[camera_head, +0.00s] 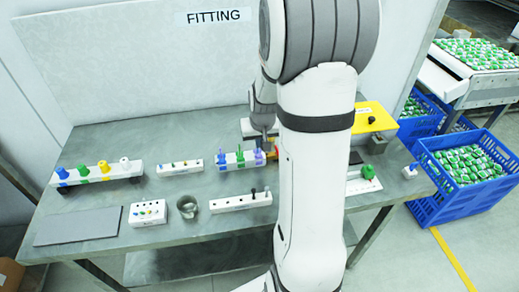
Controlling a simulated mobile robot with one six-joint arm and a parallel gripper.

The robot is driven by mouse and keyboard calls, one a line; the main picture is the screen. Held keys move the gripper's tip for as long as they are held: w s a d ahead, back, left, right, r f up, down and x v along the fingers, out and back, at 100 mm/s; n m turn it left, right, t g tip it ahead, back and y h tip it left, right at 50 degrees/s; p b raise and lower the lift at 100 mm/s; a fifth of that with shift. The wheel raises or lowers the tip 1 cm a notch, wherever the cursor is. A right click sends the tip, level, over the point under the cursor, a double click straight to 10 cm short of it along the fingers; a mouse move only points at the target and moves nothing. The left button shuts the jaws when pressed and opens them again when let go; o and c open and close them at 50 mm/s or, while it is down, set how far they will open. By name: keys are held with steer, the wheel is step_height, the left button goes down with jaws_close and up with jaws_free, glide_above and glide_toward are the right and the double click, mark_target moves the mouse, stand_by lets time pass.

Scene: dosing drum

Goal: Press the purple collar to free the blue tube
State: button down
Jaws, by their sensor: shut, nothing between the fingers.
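My gripper (267,146) points down just right of the block, close to the purple collar. It is shut and empty. My arm partly hides it, and I cannot tell whether it touches the collar.
A rack with coloured rollers (97,175), a grey mat (78,227), a small white box (148,213), a metal cup (187,206) and white strips (240,201) are on the table. A yellow-topped box (373,117) stands right of my arm.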

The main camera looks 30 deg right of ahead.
mark_target(260, 159)
steer(key=shift+f, duration=2.05)
steer(key=shift+f+b, duration=0.85)
steer(key=shift+b, duration=0.05)
steer(key=shift+s+a, duration=0.1)
steer(key=shift+s, duration=0.2)
steer(key=shift+f, duration=0.1)
steer(key=shift+r+p, duration=0.3)
steer(key=shift+r, duration=0.05)
steer(key=p+v, duration=0.4)
steer(key=v, duration=0.4)
steer(key=shift+w, duration=0.2)
steer(key=shift+r, duration=0.15)
